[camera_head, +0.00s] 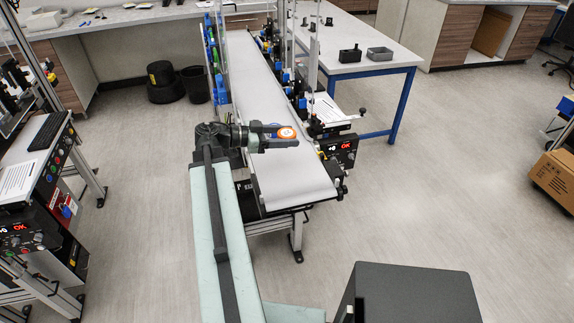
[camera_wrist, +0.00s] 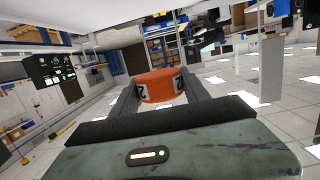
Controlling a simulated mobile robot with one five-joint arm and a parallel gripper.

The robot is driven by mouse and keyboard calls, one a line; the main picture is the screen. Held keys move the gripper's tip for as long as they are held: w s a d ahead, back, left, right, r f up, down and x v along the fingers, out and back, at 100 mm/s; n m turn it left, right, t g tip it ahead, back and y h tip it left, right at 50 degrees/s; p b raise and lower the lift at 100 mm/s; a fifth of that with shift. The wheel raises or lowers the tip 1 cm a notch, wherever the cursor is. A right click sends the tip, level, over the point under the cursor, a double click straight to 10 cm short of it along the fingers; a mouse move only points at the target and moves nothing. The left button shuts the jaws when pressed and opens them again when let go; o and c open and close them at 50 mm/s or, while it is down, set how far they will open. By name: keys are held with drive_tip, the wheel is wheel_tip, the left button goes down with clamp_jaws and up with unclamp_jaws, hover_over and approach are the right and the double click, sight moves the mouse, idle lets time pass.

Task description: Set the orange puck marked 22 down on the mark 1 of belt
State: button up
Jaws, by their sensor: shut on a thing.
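The orange puck (camera_head: 287,133) has a white top and sits between the fingers of my gripper (camera_head: 284,137), over the near part of the white belt (camera_head: 290,183). In the wrist view the orange puck (camera_wrist: 160,87) shows white labels with dark digits on its side, partly covered by the fingers. My gripper (camera_wrist: 160,95) is shut on it, one finger on each side. I cannot tell the height of the puck above the belt. I cannot make out the mark 1 on the belt.
A control box with a red display (camera_head: 340,150) stands at the belt's right side. Blue fittings line both belt sides farther back. A table (camera_head: 350,68) with small dark trays stands at the back right. The near end of the belt surface is bare.

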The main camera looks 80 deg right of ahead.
sight(287, 165)
wheel_tip(287, 165, down, 10)
drive_tip(key=b, duration=1)
drive_tip(key=shift+s+f, duration=0.1)
drive_tip(key=shift+f, duration=0.05)
drive_tip(key=shift+r, duration=0.2)
drive_tip(key=shift+f, duration=0.1)
drive_tip(key=o, duration=1.4)
drive_tip(key=p+v, duration=0.2)
drive_tip(key=v, duration=1)
drive_tip(key=shift+p, duration=0.4)
